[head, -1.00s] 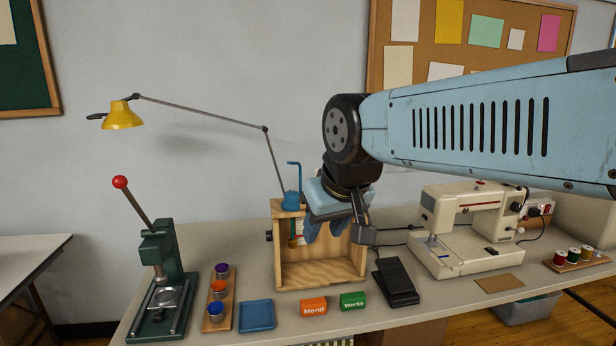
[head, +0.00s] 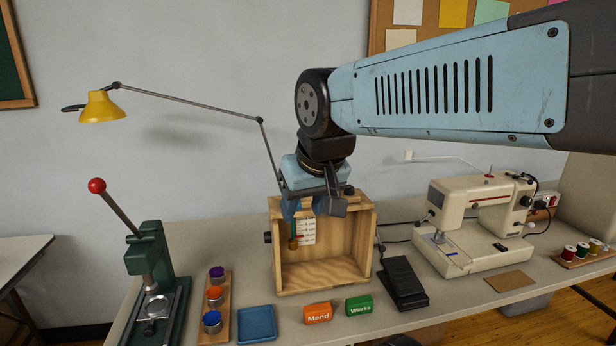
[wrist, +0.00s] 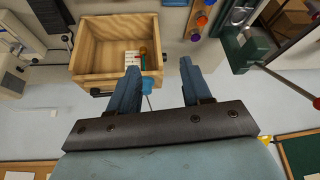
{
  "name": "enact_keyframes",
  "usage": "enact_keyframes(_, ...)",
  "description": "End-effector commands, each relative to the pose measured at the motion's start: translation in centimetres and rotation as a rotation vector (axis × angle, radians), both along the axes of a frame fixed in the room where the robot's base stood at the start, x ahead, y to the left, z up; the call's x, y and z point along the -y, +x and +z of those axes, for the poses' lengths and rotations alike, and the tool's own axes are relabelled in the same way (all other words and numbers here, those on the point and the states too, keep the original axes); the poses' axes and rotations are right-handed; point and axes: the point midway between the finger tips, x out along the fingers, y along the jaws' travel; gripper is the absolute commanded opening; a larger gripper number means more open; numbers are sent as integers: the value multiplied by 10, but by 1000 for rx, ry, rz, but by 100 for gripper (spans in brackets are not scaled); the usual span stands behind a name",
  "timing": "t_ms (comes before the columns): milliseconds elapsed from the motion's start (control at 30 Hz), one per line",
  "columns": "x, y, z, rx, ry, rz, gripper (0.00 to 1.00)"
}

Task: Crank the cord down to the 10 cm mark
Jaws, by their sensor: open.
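An open wooden box (head: 325,272) stands on the bench, also in the wrist view (wrist: 88,58). Inside, a white scale card (head: 308,227) carries several marks and a red line, too small to read surely. A brass-coloured weight (head: 293,243) hangs on the cord beside the card's lower part, near the red line. My gripper (head: 307,207) is open at the box's top left, fingers pointing down. In the wrist view, the blue crank (wrist: 150,86) shows between the open fingers (wrist: 160,67), close to the left one. In the head view my gripper hides most of the crank.
A yellow lamp (head: 102,106) reaches over behind the box. A green press (head: 155,270), paint pots (head: 214,295) and a blue tray (head: 257,323) stand left. Mend (head: 317,313) and Works (head: 359,305) blocks lie in front. A black pedal (head: 403,282) and sewing machine (head: 478,220) stand right.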

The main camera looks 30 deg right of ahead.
Motion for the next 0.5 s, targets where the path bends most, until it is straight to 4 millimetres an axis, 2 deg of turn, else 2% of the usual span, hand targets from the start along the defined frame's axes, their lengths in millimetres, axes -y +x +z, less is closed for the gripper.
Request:
enact_keyframes(167, 16, 37, 20, -52, 24, -188, 49)
enact_keyframes(500, 65, 129, 51, -114, 54, -675, 49)
